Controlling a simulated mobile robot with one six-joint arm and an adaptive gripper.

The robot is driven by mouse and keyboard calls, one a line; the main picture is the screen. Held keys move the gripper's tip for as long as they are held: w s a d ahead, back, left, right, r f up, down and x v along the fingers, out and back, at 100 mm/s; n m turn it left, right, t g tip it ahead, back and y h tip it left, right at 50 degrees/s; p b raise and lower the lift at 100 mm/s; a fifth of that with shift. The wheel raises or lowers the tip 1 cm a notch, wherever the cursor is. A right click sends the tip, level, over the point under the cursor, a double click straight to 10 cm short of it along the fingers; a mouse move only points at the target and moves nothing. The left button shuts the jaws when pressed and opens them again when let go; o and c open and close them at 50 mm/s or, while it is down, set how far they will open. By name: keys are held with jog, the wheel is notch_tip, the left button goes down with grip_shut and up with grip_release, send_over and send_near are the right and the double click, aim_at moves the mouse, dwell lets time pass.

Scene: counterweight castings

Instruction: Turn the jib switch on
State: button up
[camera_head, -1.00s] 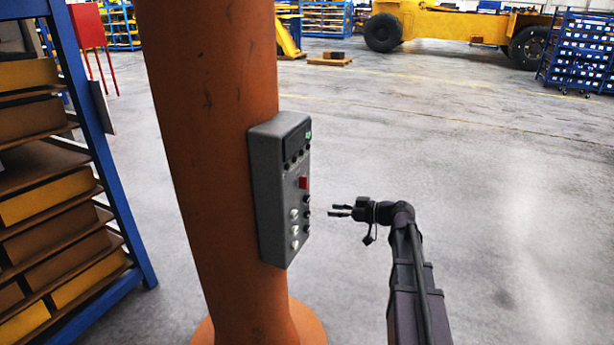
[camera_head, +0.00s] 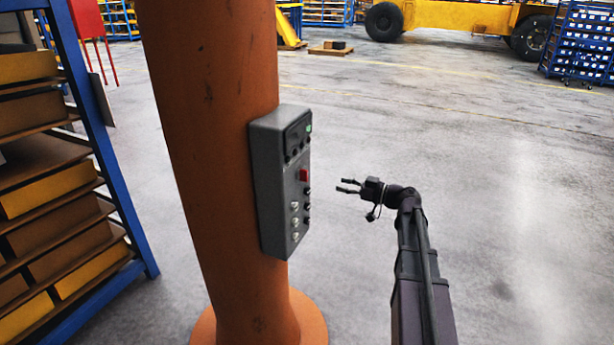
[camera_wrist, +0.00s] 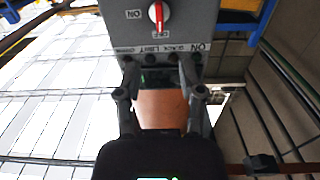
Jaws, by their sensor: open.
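A grey control box (camera_head: 268,185) is fixed to the side of an orange column, its face turned right. A red switch (camera_head: 304,174) and several small knobs and buttons sit on that face. I cannot read which switch is the jib switch. My gripper (camera_head: 349,186) is open and empty, to the right of the box and apart from it. In the wrist view its two fingers (camera_wrist: 160,66) point toward the panel, below the rotary switch.
The orange column (camera_head: 210,150) stands on a round base. A blue rack (camera_head: 95,130) with yellow and brown boxes is at the left. The floor (camera_head: 480,200) to the right is clear. A yellow vehicle (camera_head: 455,17) stands far behind.

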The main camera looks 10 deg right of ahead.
aim_at(307, 176)
jog(key=x, duration=1.2)
jog(key=shift+w+a, duration=0.2)
jog(key=shift+a, duration=0.1)
grip_shut()
